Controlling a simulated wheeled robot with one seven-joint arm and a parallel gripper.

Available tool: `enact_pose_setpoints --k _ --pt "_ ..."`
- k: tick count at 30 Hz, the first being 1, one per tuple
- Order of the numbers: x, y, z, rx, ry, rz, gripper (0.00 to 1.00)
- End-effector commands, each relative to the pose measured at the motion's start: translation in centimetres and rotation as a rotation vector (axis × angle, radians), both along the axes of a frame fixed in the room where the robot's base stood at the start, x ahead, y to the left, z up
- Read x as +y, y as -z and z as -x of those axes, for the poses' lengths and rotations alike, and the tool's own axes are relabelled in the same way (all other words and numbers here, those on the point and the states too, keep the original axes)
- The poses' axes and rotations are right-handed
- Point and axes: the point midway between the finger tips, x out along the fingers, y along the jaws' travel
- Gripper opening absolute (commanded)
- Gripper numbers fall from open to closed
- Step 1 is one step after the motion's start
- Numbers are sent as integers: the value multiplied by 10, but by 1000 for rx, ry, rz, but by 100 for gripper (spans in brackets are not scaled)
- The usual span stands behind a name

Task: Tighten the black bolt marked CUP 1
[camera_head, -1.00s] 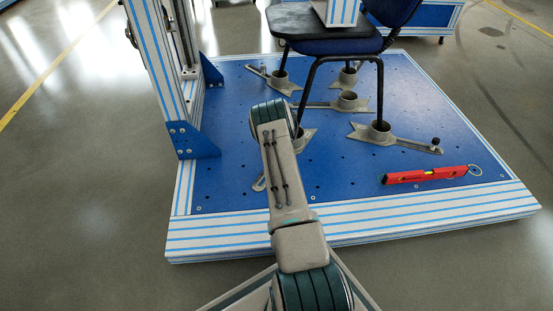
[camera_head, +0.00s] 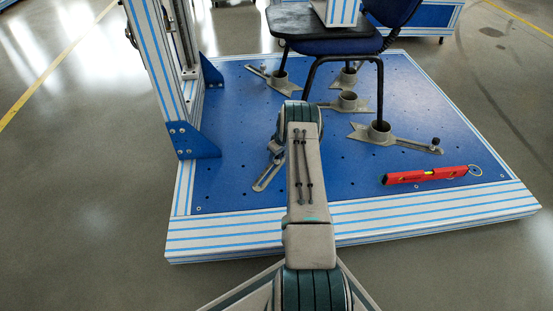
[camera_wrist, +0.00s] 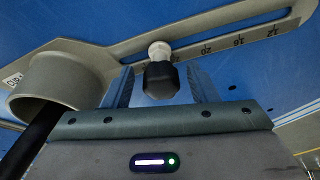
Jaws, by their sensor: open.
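In the wrist view a black bolt head (camera_wrist: 160,80) on a pale shank sits at the slot of a grey metal arm (camera_wrist: 225,28) marked with a number scale. My gripper (camera_wrist: 161,86) is open, its two fingers either side of the bolt head with gaps visible. A grey cup (camera_wrist: 62,82) with a dark chair leg in it is at the left.
The blue base plate (camera_head: 340,185) carries other cup holders, such as one at the right (camera_head: 381,131), under the chair (camera_head: 340,47). A red spirit level (camera_head: 425,175) lies at the front right. A striped upright (camera_head: 160,70) stands at the left.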

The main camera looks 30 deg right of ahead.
Motion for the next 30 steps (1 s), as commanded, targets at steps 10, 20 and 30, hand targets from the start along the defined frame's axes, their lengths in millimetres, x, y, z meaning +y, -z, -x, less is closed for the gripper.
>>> enact_pose_setpoints --k 10,20,30 --pt "1 0 0 0 -43 0 36" --pt "1 0 0 1 22 2 8" --pt "0 0 0 1 305 2 8"
